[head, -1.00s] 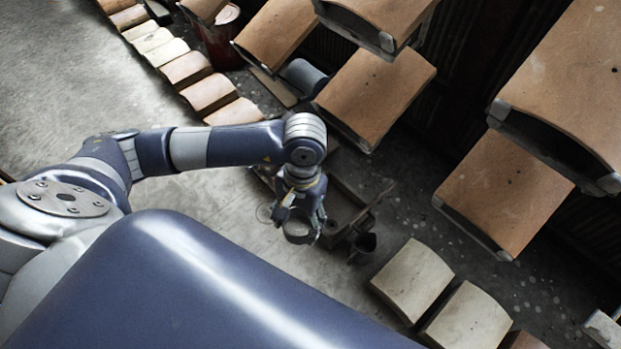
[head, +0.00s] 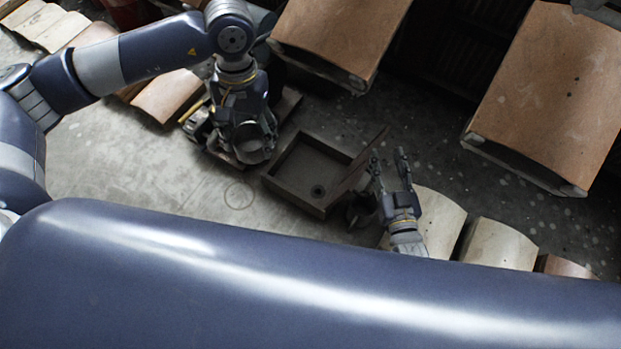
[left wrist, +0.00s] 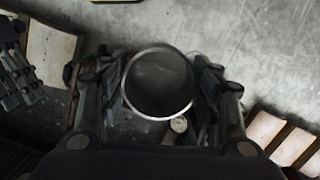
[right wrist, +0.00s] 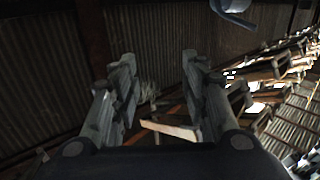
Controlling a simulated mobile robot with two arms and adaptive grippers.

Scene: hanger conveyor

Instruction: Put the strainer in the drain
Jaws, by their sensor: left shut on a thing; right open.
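My left gripper (head: 250,148) is shut on a dark round cup-like piece (head: 254,152), which seems to be the strainer. In the left wrist view its round rim (left wrist: 158,118) sits between both fingers. The square sink tray (head: 276,178) lies to the right of the left gripper, with a small round drain hole (head: 318,190) in its floor. The drain is uncovered; the held piece is apart from it. My right gripper (head: 389,162) is open and empty at the right of the sink. Its spread fingers (right wrist: 158,75) also show in the right wrist view.
A dark pot-like container (head: 358,210) stands between the sink and my right gripper. Pale curved tiles (head: 497,245) lie at the lower right. Large brown panels (head: 550,90) hang at the upper right. Clear floor (head: 120,170) lies left of the sink.

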